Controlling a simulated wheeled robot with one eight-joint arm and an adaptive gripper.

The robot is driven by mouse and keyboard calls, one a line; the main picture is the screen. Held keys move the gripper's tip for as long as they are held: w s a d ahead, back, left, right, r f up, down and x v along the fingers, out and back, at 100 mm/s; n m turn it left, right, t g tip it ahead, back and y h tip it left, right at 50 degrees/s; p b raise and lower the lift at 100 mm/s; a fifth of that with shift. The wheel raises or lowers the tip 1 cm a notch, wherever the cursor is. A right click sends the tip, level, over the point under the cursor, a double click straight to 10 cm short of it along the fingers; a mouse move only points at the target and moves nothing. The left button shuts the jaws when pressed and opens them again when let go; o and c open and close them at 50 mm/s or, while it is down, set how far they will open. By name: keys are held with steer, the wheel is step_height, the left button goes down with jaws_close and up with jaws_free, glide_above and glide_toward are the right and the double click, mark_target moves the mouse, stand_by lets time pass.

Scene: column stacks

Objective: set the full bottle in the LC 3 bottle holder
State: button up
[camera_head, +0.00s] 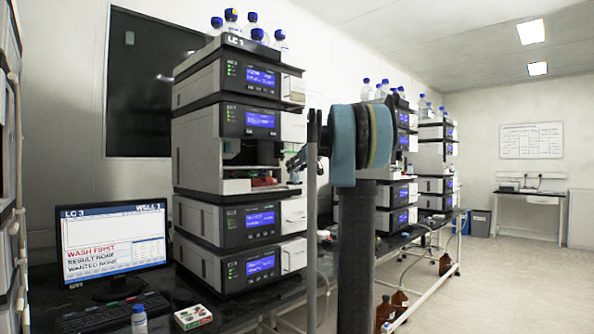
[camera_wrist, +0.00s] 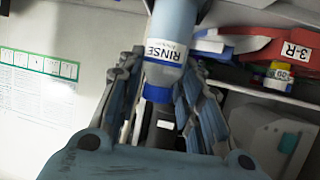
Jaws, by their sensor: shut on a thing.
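In the wrist view, my gripper (camera_wrist: 163,78) is shut on a clear bottle labelled RINSE (camera_wrist: 170,45), with a blue band at one end. Its fill level is not clear. In the head view, my gripper (camera_head: 296,160) is small and partly hidden by my arm, at the right side of the LC 3 stack (camera_head: 240,185), near its open middle bay. The bottle does not show clearly there. The bottle holder cannot be made out for certain.
A red tray marked 3-R (camera_wrist: 290,47) and a yellow-topped vial (camera_wrist: 278,75) lie close on the right. A blue-capped bottle (camera_head: 139,320), a small box (camera_head: 193,317) and a monitor (camera_head: 112,240) stand on the bench. Several bottles stand atop the stack.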

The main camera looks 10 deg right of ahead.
stand_by(0.3)
steer(key=o, duration=0.9)
steer(key=v, duration=1.2)
steer(key=s+a+f+m+g+h, duration=0.1)
steer(key=s+a+f+g, duration=0.25)
steer(key=s+f, duration=0.75)
steer(key=s+a+f+g, duration=0.2)
steer(key=s+a+f, duration=0.3)
steer(key=s+f, duration=0.6)
steer(key=s+d+f+m+g+h, duration=0.1)
steer(key=s+f, duration=0.7)
steer(key=f, duration=0.2)
steer(key=s+d+f+m+g+h, duration=0.1)
steer(key=s+d+f+g+h, duration=0.1)
steer(key=s+f, duration=0.6)
steer(key=s+d+f+m+g+h, duration=0.1)
steer(key=s+f+m, duration=0.1)
steer(key=s+f, duration=0.6)
steer(key=shift+s+d+f+h, duration=0.1)
steer(key=shift+d+f+h, duration=0.1)
steer(key=shift+f, duration=1.3)
steer(key=shift+s+d+f+h, duration=0.1)
steer(key=shift+f+h, duration=0.1)
steer(key=shift+f, duration=1.3)
